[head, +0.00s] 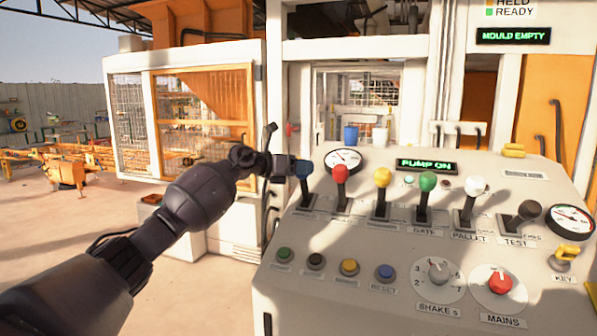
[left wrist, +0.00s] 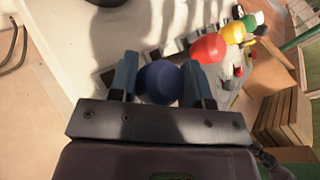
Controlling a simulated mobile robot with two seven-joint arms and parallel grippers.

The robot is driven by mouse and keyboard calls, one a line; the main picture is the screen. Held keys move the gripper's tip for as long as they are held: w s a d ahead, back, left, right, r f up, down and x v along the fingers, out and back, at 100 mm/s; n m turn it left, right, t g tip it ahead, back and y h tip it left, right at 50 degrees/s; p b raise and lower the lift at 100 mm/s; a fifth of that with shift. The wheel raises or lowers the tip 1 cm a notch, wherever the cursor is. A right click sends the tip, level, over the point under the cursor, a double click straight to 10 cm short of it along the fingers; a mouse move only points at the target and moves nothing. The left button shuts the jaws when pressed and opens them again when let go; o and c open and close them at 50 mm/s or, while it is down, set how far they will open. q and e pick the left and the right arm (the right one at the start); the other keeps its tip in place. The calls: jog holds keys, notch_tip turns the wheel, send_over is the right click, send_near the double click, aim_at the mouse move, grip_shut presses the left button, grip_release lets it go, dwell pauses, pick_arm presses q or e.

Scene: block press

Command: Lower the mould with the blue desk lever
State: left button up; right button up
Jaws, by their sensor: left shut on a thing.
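The blue desk lever (head: 305,186) stands at the left end of the lever row on the sloping desk. Its round blue knob (left wrist: 161,82) sits between the two fingers in the left wrist view. My left gripper (head: 293,166) reaches in from the left and is shut on the blue lever's knob. The knob is partly hidden by the fingers in the head view. The mould itself cannot be made out. A green display (head: 513,36) at the top right reads MOULD EMPTY. My right gripper is not in view.
Close to the right of the blue lever stand the red lever (head: 341,174), yellow lever (head: 382,178), green lever (head: 427,182), white lever (head: 475,186) and black lever (head: 528,210). A desk display (head: 426,166) reads PUMP ON. Push buttons (head: 349,267) and dials line the front.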

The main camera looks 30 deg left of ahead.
pick_arm(q)
jog(key=shift+d+f, duration=0.1)
jog(key=shift+f, duration=0.15)
jog(key=o, duration=1)
jog(key=shift+o, duration=1.2)
jog(key=shift+w, duration=0.15)
jog(key=shift+s+r, duration=0.1)
jog(key=shift+s, duration=0.1)
jog(key=shift+s+a, duration=0.2)
jog(key=shift+a, duration=0.1)
jog(key=b+v, duration=0.2)
jog(key=v, duration=0.8)
jog(key=shift+d, duration=0.1)
